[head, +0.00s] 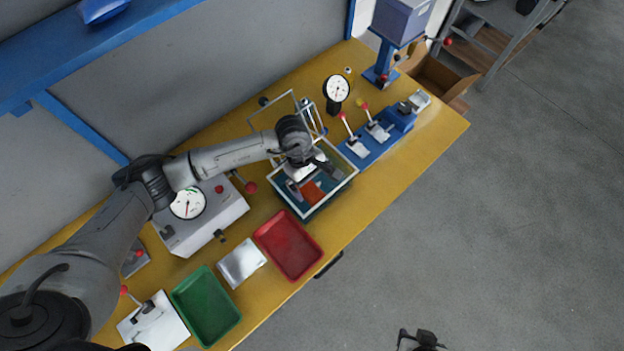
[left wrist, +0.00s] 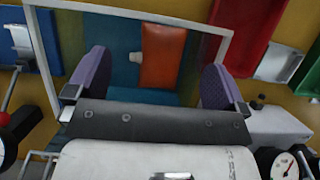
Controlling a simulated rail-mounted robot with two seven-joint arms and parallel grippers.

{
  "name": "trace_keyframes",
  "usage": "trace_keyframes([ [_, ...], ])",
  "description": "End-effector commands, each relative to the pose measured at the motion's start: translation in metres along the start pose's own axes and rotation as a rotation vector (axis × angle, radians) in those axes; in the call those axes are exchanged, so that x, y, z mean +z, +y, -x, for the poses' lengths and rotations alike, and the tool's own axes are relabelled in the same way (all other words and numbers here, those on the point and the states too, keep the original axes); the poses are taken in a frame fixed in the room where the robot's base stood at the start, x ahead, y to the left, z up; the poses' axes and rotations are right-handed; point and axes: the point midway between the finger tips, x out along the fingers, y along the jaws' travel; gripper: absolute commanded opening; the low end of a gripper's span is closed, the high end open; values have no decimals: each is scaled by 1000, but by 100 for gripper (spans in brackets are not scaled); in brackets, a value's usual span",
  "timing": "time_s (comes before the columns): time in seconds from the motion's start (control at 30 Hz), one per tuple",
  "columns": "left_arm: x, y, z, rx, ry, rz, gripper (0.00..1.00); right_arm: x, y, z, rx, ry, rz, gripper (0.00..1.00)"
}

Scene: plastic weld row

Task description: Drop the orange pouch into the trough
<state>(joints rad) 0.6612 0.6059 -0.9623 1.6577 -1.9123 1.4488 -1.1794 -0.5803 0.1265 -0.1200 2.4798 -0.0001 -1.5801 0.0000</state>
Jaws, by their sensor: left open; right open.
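The trough is a teal box with a white rim (head: 331,195) in the middle of the bench; its teal inside also fills the upper part of the left wrist view (left wrist: 112,40). The orange pouch (head: 313,191) shows inside the rim, beyond my fingers in the left wrist view (left wrist: 162,60), and seems to lie on the trough floor. My left gripper (head: 312,180) is over the trough, its purple fingers spread wide (left wrist: 155,80) with nothing between them. My right gripper (head: 420,340) is at the bottom edge of the head view, far from the bench, open and empty.
A blue lever unit (head: 378,135) and a dial gauge (head: 337,90) stand to the right.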

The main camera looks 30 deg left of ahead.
Motion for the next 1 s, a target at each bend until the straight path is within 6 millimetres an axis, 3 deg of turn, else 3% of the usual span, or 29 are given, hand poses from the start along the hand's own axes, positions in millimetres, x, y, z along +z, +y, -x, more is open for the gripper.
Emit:
trace_keyframes([
  [0.27, 7, 0, 16, -1, -1, 1, 99, -7, -1, 20, -4, 1, -5, 43],
  [0.7, 4, 1, 96, 3, 2, -1, 99, -2, -3, 4, -7, 1, -9, 43],
  [1.0, 4, 0, 127, 2, 1, 0, 99, -1, -2, 1, -6, 1, -8, 43],
])
